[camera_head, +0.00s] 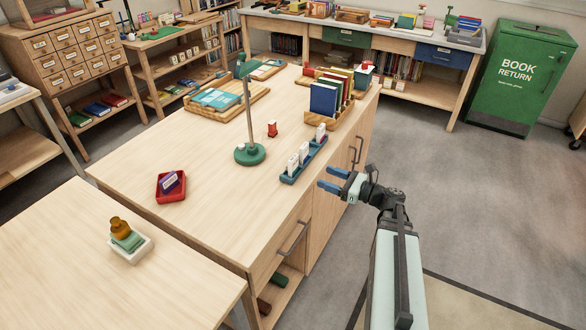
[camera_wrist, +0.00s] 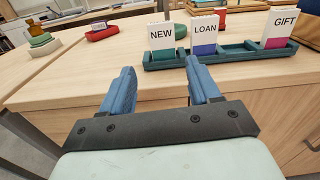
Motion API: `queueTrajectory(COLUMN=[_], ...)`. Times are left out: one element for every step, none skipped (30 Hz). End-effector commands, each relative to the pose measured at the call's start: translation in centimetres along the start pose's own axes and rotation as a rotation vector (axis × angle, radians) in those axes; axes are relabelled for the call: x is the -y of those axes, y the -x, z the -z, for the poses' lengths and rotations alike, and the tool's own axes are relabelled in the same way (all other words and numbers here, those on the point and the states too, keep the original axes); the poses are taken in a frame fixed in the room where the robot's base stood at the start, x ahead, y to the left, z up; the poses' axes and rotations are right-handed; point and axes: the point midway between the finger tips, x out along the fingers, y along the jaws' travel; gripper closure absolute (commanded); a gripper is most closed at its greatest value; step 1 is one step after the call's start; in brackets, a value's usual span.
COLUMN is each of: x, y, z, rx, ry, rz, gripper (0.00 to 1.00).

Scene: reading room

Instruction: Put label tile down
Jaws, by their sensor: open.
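Three upright label tiles stand in a teal slotted rack (camera_wrist: 232,47) near the table's front edge: NEW (camera_wrist: 161,37), LOAN (camera_wrist: 204,35) and GIFT (camera_wrist: 280,28). An empty slot shows between LOAN and GIFT. The rack also shows in the head view (camera_head: 290,179). A purple and white tile (camera_head: 169,182) sits tilted in a red tray (camera_head: 172,197) at the table's left; the tray also shows in the wrist view (camera_wrist: 102,34). My gripper (camera_head: 333,179) is open and empty, just off the table's front edge, apart from the rack. Its blue fingers point toward the rack in the wrist view (camera_wrist: 159,75).
A green lamp (camera_head: 249,154) stands behind the rack, with a small red object (camera_head: 272,130) beside it. A wooden book holder (camera_head: 346,118) is at the right. A white tray (camera_head: 131,254) with stacked items is on the nearer left table. The table's front left is clear.

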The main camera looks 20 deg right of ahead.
Motion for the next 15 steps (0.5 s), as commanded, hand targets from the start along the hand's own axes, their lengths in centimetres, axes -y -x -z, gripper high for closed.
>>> queueTrajectory(x=[0.0, 0.0, 0.0, 0.0, 0.0, 0.0, 0.0, 0.1, 0.0, 0.0, 0.0, 0.1, 0.1, 0.1, 0.1], y=[0.0, -0.1, -0.2, -0.3, -0.5, -0.9, -1.2, -1.6, -2.1, -2.6, -3.0, -3.6, -4.0, -4.5, -5.0], z=[0.0, 0.0, 0.0, 0.0, 0.0, 0.0, 0.0, 0.0, 0.0, 0.0, 0.0, 0.0, 0.0, 0.0, 0.0], rx=[0.000, 0.000, 0.000, 0.000, 0.000, 0.000, 0.000, 0.000, 0.000, 0.000, 0.000, 0.000, 0.001, 0.001, 0.001], ry=[-0.024, -0.035, -0.046, -0.050, -0.053, -0.055, -0.055, -0.054, -0.054, -0.054, -0.054, -0.053, -0.053, -0.053, -0.053], rz=[0.000, 0.000, 0.000, -0.001, -0.001, -0.002, -0.002, -0.002, -0.002, -0.003, -0.003, -0.002, -0.003, -0.003, -0.002], gripper=[0.38, 0.38, 0.38, 0.38, 0.38, 0.38, 0.38, 0.38, 0.38, 0.38, 0.38, 0.38, 0.38, 0.38, 0.38])
